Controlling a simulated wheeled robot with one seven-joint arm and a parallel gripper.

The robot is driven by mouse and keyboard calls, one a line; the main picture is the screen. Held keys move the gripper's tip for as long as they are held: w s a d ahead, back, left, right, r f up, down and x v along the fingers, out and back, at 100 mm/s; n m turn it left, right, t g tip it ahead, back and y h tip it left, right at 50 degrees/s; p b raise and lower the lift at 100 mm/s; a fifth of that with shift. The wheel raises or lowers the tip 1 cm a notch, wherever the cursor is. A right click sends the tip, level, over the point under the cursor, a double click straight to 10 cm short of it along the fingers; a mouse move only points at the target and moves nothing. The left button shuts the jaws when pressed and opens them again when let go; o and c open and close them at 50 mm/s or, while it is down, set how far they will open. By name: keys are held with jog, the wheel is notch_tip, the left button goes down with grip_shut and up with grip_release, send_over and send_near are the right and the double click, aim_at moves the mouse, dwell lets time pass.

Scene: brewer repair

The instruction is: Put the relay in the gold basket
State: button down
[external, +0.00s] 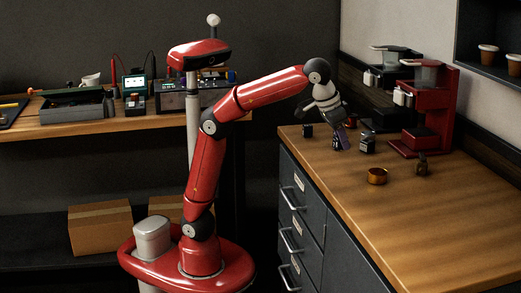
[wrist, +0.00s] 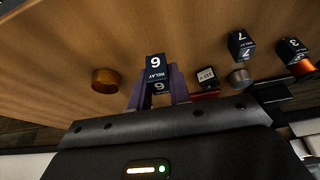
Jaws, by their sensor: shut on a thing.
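The relay (wrist: 156,66) is a dark blue block marked "6" and "RELAY" in the wrist view. My gripper (wrist: 159,90) is shut on it, with a purple finger on each side. In the external view my gripper (external: 341,138) points down over the far part of the wooden counter; the relay is hard to make out there. I cannot tell how far it is above the wood. The gold basket (external: 377,177) is a small round open cup on the counter, to the right of and nearer than my gripper. In the wrist view the basket (wrist: 104,81) is left of the relay, apart from it.
Dark blocks marked "7" (wrist: 241,44) and "3" (wrist: 291,50) and a small labelled block (wrist: 206,76) stand on the counter. A red brewer (external: 432,110) stands behind. The front counter (external: 440,225) is clear.

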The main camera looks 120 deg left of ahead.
jog(key=shift+r, duration=2.55)
